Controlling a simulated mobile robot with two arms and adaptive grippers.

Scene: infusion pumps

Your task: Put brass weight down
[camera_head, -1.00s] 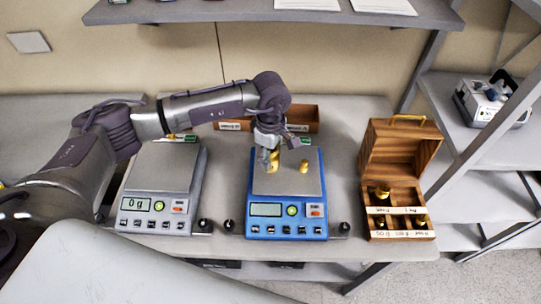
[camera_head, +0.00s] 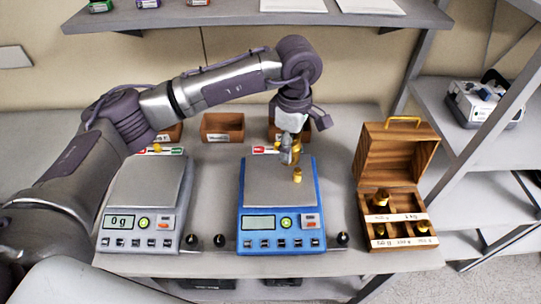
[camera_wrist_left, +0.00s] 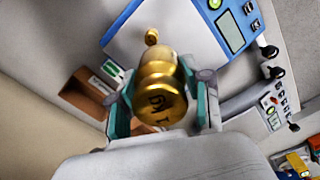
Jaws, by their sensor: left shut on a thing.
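My left gripper (camera_head: 289,152) is shut on a large brass weight, which fills the middle of the left wrist view (camera_wrist_left: 160,92) between the two fingers, its "1 kg" marking facing the camera. In the head view the gripper mostly hides it, above the rear part of the blue scale (camera_head: 283,222). A small brass weight (camera_head: 297,175) stands on the blue scale's grey pan, and also shows in the left wrist view (camera_wrist_left: 152,37). The held weight looks clear of the pan. The blue scale's display is unreadable. My right gripper is not in view.
A second, grey scale (camera_head: 145,190) reading 0 g stands to the left. An open wooden box (camera_head: 398,170) with several brass weights is at the right. Small brown trays (camera_head: 222,128) stand along the back, below a shelf (camera_head: 240,18).

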